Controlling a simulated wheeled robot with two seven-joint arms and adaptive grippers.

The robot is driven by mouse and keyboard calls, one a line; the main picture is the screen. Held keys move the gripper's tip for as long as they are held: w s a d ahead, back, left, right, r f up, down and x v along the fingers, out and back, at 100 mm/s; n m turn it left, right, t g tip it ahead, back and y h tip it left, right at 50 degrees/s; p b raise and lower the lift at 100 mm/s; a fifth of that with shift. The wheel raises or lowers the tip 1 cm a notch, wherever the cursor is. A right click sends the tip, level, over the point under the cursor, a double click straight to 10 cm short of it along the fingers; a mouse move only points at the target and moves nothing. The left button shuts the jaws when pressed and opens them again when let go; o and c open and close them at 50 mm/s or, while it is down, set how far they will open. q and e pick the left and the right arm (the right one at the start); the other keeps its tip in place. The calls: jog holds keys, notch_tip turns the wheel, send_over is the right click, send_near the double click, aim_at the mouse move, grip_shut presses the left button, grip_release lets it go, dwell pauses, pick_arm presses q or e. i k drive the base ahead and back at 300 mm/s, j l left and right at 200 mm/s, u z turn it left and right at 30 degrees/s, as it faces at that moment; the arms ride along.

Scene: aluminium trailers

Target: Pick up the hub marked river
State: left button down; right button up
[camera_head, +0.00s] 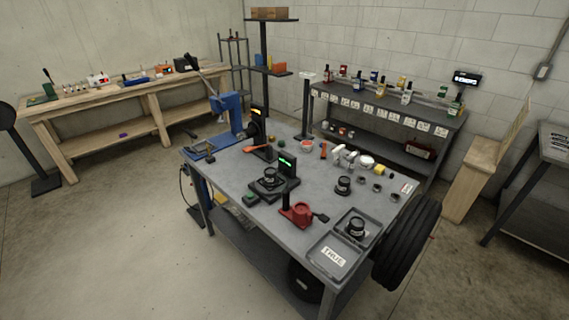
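Several dark round parts that look like hubs are on the grey metal table (225,172). One hub (344,186) stands on the bare top right of the middle. Another hub (356,227) sits in the upper compartment of a grey tray (368,241) at the near right corner. A third dark round part (269,177) sits on a black device with a green display. Any markings on them are too small to read, so I cannot tell which is marked river. Neither of my grippers is in view.
The tray's near part carries a "TRUE" label (333,256). A red tool (297,213), a blue press (228,112) and small parts crowd the table. Tires (408,242) stand at its right side. A wooden bench (110,93) and a bottle shelf (385,105) stand behind.

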aim_at(271, 180)
jog(key=i+j+z, duration=0.15)
jog(key=j+z, duration=0.15)
jog(key=j, duration=0.85)
jog(key=j+z, duration=0.35)
jog(key=j, duration=0.75)
jog(key=j+z, duration=0.3)
jog(key=j, duration=0.85)
